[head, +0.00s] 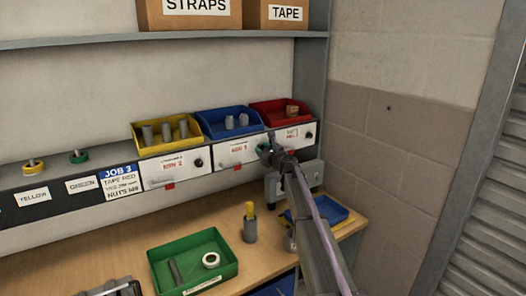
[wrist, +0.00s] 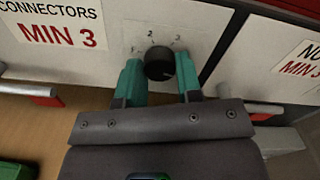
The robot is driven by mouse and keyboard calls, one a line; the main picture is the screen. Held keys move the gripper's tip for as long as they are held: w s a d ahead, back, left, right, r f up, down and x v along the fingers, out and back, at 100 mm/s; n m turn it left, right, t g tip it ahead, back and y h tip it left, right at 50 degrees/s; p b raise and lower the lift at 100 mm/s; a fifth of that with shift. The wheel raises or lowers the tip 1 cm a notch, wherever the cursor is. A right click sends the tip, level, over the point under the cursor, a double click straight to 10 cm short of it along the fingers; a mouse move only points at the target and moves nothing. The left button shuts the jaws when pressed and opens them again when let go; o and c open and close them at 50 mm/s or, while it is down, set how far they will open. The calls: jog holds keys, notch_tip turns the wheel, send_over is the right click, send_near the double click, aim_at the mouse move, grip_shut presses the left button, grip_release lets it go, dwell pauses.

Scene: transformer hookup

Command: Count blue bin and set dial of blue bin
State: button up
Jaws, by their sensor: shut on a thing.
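The blue bin (head: 228,121) stands on the shelf between the yellow and red bins. Two grey connectors show in it; its near wall may hide others. Below it is a white front panel (head: 238,151), labelled "CONNECTORS MIN 3" in the wrist view (wrist: 62,30). The black dial (wrist: 159,63) is at the panel's right end, with marks 1, 2 and 3 around its top. My gripper (wrist: 160,82) has its teal fingers on both sides of the dial, shut on it. In the head view my gripper (head: 268,150) covers the dial. I cannot tell which mark the dial points to.
The yellow bin (head: 166,132) holds several grey parts; the red bin (head: 281,112) holds a brownish piece. A job card (head: 121,180) hangs left of the panels. A green tray (head: 193,262), a grey cylinder with a yellow top (head: 250,225) and a blue tray (head: 330,213) are on the bench.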

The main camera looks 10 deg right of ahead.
jog(key=n, duration=1.4)
jog(key=shift+r+n, duration=0.1)
jog(key=shift+n, duration=0.3)
jog(key=n, duration=1.1)
jog(key=o, duration=0.9)
jog(key=shift+o, duration=0.2)
jog(key=shift+s, duration=0.1)
